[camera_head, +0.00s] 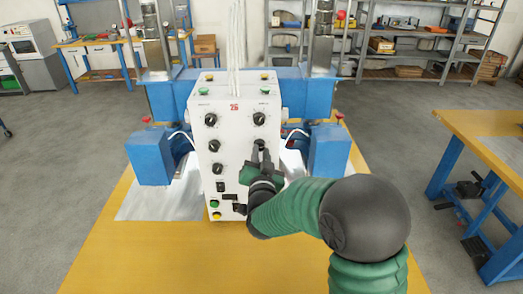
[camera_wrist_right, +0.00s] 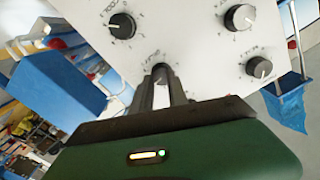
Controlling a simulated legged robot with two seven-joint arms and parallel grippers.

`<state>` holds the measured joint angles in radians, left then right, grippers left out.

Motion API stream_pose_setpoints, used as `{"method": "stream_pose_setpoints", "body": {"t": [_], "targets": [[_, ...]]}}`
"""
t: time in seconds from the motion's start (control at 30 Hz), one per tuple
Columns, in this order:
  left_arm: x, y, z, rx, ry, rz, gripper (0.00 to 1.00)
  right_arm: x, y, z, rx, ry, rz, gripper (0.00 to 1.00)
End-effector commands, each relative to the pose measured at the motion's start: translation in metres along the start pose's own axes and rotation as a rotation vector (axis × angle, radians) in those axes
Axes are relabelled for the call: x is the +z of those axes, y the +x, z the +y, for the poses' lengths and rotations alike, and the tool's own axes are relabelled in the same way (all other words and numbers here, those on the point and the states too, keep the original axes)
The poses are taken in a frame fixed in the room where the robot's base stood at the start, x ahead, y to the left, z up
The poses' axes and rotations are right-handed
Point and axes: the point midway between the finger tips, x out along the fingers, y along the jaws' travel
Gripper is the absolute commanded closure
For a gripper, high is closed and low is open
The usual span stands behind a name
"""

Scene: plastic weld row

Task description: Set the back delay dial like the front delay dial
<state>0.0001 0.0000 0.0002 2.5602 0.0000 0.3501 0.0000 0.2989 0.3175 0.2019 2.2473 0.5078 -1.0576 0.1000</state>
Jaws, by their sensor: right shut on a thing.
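A white control box (camera_head: 236,135) marked 26 carries black dials in two columns. The left column shows an upper dial (camera_head: 211,119), a middle dial (camera_head: 214,145) and a lower dial (camera_head: 218,168). The right column shows an upper dial (camera_head: 259,118). My right gripper (camera_head: 262,155) is shut on the dial (camera_wrist_right: 161,70) below that one, and its fingers hide most of this dial. The labels are too small to read, so I cannot tell which are the delay dials. My left gripper is not in view.
Blue machine blocks stand left (camera_head: 150,157) and right (camera_head: 329,150) of the box. The yellow table (camera_head: 180,250) is clear in front. Below the dials are small buttons (camera_head: 215,204). A second table (camera_head: 490,135) stands at the right.

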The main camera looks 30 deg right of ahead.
Motion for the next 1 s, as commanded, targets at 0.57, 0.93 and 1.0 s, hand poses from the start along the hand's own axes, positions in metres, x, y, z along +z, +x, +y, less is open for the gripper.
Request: {"method": "stream_pose_setpoints", "body": {"t": [0.57, 0.93, 1.0], "targets": [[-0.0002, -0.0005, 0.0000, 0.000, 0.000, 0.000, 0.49, -0.0095, 0.0073, -0.0013, -0.007, 0.004, 0.022, 1.00], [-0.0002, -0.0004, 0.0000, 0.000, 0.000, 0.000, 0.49, -0.0095, 0.0081, 0.0005, -0.004, 0.004, 0.022, 1.00], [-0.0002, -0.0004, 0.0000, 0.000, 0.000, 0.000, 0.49, -0.0095, 0.0082, 0.0007, -0.003, 0.004, 0.022, 1.00]]}}
